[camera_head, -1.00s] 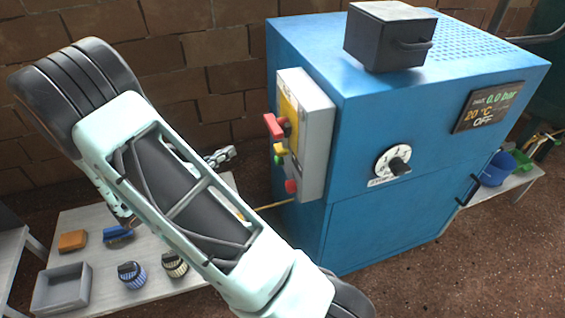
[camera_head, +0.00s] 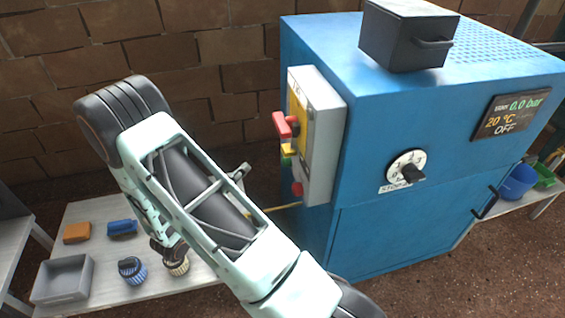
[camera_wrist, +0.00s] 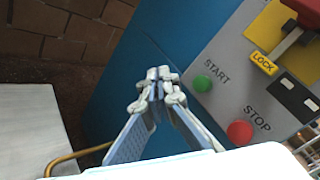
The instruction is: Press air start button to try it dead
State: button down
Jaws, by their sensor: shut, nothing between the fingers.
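The grey control box (camera_head: 320,135) is fixed to the left side of the blue compressor cabinet (camera_head: 400,235). In the wrist view its green START button (camera_wrist: 202,84) sits up and left of the red STOP button (camera_wrist: 239,132). In the head view the green button (camera_head: 287,161) is above the red one (camera_head: 297,189). My gripper (camera_wrist: 158,78) is shut and empty, with its fingertips left of the START button in the wrist view; I see no contact. In the head view my gripper (camera_head: 240,172) is left of the box. The display (camera_head: 507,117) reads 0.0 bar, 20 °C, OFF.
A red lever (camera_wrist: 300,18) and yellow LOCK tag (camera_wrist: 264,63) are above the buttons. A dial (camera_head: 407,168) is on the cabinet front. A black box (camera_head: 405,38) stands on top. A table (camera_head: 95,212) at left holds a grey tray (camera_head: 62,279) and small items.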

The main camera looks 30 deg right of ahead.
jog(key=s+d, duration=0.2)
jog(key=d, duration=0.5)
jog(key=shift+d, duration=0.25)
jog(key=shift+s, duration=0.1)
dwell(1.1)
jog(key=shift+s+d, duration=0.1)
jog(key=shift+d, duration=0.3)
jog(key=shift+s+d, duration=0.2)
jog(key=shift+d, duration=0.35)
dwell(0.8)
jog(key=shift+a, duration=0.15)
jog(key=shift+w+a+p, duration=0.25)
jog(key=shift+a+p, duration=0.1)
jog(key=shift+a, duration=0.4)
jog(key=shift+w+a, duration=0.25)
jog(key=shift+a, duration=0.55)
jog(key=shift+w+a, duration=0.25)
jog(key=shift+a, duration=0.6)
jog(key=shift+w+a, duration=0.25)
jog(key=shift+a, duration=0.55)
